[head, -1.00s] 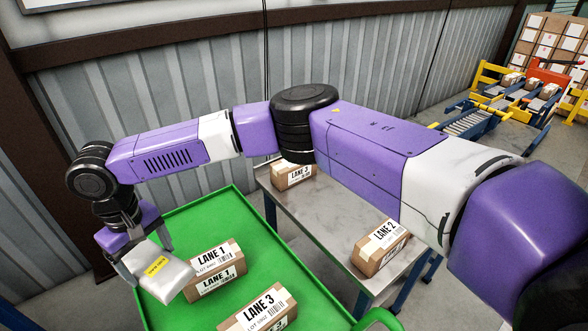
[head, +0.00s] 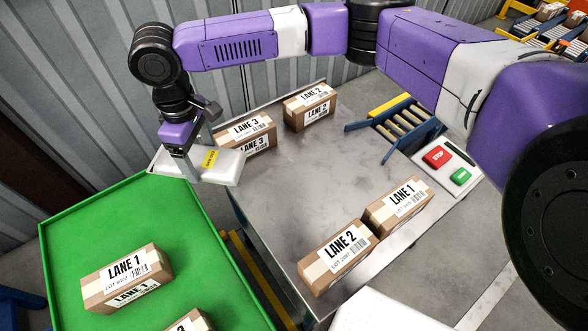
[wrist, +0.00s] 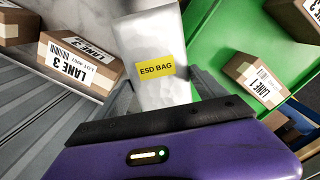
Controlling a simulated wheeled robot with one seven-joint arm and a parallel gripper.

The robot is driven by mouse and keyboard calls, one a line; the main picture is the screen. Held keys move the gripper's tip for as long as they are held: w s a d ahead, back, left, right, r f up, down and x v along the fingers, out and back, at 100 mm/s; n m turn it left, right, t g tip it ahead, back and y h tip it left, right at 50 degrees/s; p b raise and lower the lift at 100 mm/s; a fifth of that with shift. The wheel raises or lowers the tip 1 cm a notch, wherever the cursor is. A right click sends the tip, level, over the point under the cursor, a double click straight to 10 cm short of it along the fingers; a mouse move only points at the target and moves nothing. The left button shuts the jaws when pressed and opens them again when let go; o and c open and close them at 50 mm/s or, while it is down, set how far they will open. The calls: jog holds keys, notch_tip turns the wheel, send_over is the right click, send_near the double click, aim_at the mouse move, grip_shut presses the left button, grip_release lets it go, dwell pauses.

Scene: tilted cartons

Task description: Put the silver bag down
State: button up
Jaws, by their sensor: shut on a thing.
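The silver bag (head: 207,164) is a pale grey pouch with a yellow ESD BAG label. My gripper (head: 196,145) is shut on it and holds it up, over the gap between the green tray and the metal table in the head view. In the wrist view the bag (wrist: 152,45) sits between the two fingers of my gripper (wrist: 163,92), with its label facing the camera.
The green tray (head: 75,230) holds a LANE 1 carton (head: 127,278) and another carton at the bottom edge. The metal table (head: 290,215) carries LANE 3 (head: 247,134), LANE 2 (head: 310,107), LANE 1 (head: 398,204) and LANE 2 (head: 338,257) cartons. Its middle is bare. Red and green buttons (head: 448,167) stand at right.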

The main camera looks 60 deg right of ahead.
jog(key=s+d+r+n+b, duration=0.15)
jog(key=s+d+n, duration=0.25)
jog(key=s+d, duration=0.6)
notch_tip(320, 180, up, 4)
jog(key=n, duration=0.5)
send_over(319, 188)
notch_tip(319, 188, down, 20)
jog(key=shift+r, duration=0.1)
jog(key=shift+b, duration=0.3)
jog(key=shift+f, duration=0.25)
jog(key=o, duration=1.4)
